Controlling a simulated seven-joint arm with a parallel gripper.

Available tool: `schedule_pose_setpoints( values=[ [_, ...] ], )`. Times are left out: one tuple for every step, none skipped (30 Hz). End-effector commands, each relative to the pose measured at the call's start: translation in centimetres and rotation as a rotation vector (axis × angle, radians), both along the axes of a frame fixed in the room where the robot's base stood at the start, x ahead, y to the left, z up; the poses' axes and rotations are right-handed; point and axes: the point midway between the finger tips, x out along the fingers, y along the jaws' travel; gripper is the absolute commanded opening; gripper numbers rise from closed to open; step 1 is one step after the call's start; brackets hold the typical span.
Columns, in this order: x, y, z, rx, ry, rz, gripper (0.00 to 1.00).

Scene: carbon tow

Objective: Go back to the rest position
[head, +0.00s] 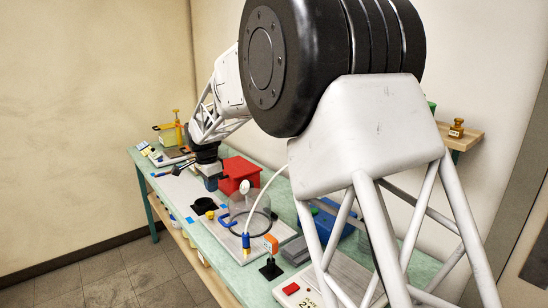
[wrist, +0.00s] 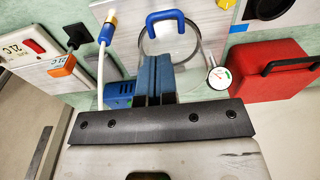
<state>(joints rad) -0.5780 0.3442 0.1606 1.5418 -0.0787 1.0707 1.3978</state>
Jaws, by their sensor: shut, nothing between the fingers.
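My gripper (head: 211,183) hangs over the green bench in the head view, to the left of the red box (head: 238,172). In the wrist view its blue fingers (wrist: 151,70) are together with nothing between them. Behind the fingers, in the wrist view, lies a round clear cover with a blue handle (wrist: 166,17). The fingers hide part of this cover. My arm covers much of the head view and hides part of the bench.
The red box with a black handle (wrist: 271,78) and a round gauge (wrist: 219,77) are right of the fingers. A white hose (wrist: 103,60) and an orange-tagged black stand (wrist: 66,64) are left. A wall shelf (head: 460,135) is at right. The floor (head: 95,275) is clear.

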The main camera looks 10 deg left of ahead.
Motion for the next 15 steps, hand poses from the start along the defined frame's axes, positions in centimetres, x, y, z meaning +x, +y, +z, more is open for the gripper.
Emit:
schedule_pose_setpoints(
  values=[
    [-0.1,-0.4,0.3,0.001,-0.001,0.001,0.0],
    [-0.1,-0.6,0.4,0.002,-0.002,0.003,0.0],
    [-0.3,-1.1,0.7,0.002,-0.003,0.007,0.0],
    [-0.4,-1.5,0.9,0.003,-0.003,0.011,0.0],
    [-0.5,-2.0,1.1,0.003,-0.004,0.016,0.0],
    [-0.6,-2.7,1.4,0.004,-0.004,0.021,0.0],
    [-0.8,-3.2,1.7,0.005,-0.005,0.029,0.0],
    [-1.0,-3.9,2.1,0.006,-0.006,0.036,0.0],
    [-1.4,-4.8,2.5,0.006,-0.008,0.044,0.0],
    [-1.6,-5.5,2.8,0.007,-0.009,0.052,0.0],
    [-1.9,-6.4,3.2,0.007,-0.009,0.059,0.0],
    [-2.2,-7.4,3.7,0.009,-0.011,0.071,0.0],
    [-2.6,-8.2,4.0,0.009,-0.013,0.08,0.0],
    [-3.0,-9.1,4.4,0.01,-0.014,0.089,0.0],
    [-3.4,-10.2,4.9,0.01,-0.015,0.102,0.0]
  ],
)
